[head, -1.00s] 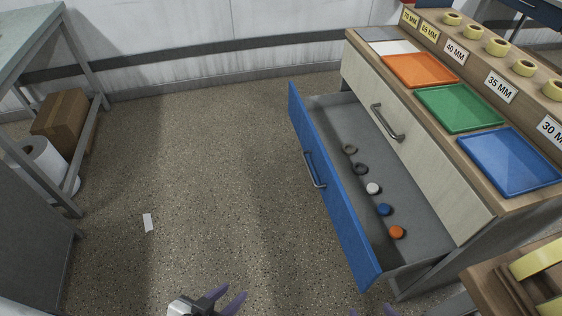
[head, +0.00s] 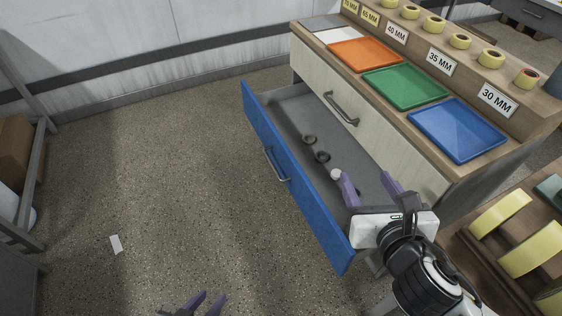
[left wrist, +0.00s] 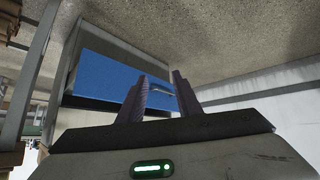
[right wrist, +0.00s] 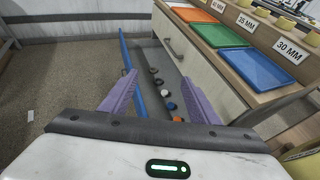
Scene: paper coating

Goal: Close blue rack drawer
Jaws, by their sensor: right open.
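The blue-fronted drawer (head: 305,205) of the rack stands pulled out, its grey inside showing several small round pieces in the head view. Its metal handle (head: 277,166) is on the blue front. My right gripper (head: 366,178) is open and empty above the near end of the drawer, and hides part of it. In the right wrist view the drawer's blue front (right wrist: 125,50) runs along the left of the drawer inside. My left gripper (head: 212,300) is open and empty, low in front of the drawer. The left wrist view shows the blue front (left wrist: 105,70) beyond its fingers.
A closed pale drawer (head: 360,125) is above the blue one. Orange, green and blue trays (head: 455,130) lie on the rack top. A wooden holder with yellow tape rolls (head: 500,213) is at the right. The floor (head: 170,190) before the drawer is mostly clear.

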